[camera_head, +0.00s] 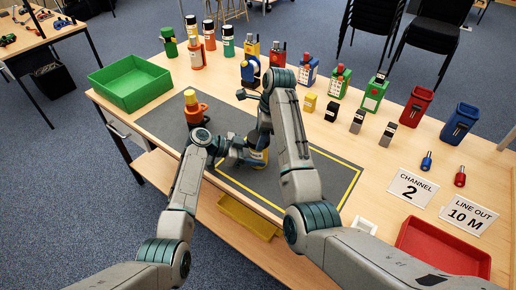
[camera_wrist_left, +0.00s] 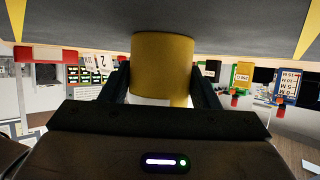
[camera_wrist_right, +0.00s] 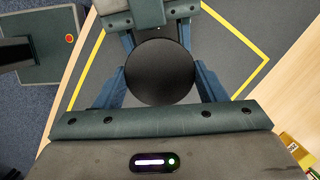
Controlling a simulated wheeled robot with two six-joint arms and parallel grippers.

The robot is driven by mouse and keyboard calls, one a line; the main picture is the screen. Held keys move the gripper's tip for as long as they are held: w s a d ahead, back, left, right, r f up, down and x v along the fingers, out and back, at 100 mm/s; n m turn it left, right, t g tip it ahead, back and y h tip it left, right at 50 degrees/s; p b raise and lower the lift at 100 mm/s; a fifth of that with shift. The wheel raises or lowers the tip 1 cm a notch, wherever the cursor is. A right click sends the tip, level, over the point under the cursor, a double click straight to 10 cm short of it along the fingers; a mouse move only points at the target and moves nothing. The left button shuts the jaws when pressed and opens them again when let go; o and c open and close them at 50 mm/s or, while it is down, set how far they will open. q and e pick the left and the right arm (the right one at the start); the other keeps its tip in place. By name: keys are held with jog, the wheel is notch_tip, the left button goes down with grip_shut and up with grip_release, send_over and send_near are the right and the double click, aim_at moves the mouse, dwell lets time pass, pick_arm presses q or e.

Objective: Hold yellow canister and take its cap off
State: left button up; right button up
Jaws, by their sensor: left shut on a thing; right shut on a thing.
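The yellow canister (camera_head: 257,158) stands upright on the grey mat, mostly hidden by my arms in the head view. In the left wrist view the canister (camera_wrist_left: 163,65) sits between the fingers of my left gripper (camera_wrist_left: 160,88), which is shut on its side. Its round black cap (camera_wrist_right: 160,72) shows from above in the right wrist view. My right gripper (camera_wrist_right: 160,85) is shut on the cap, with one finger on either side. The cap hides the canister below it, so I cannot tell whether the two are apart.
A green bin (camera_head: 130,83) is at the table's left end, a red tray (camera_head: 440,250) at front right. Several canisters, boxes and devices line the back. The mat's right part is clear.

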jog(key=shift+n+g, duration=0.3)
jog(key=shift+n, duration=0.8)
jog(key=shift+r, duration=0.1)
jog(key=shift+r, duration=0.1)
jog(key=shift+r, duration=1.05)
pick_arm(q)
jog(key=o, duration=1.2)
jog(key=shift+c, duration=0.2)
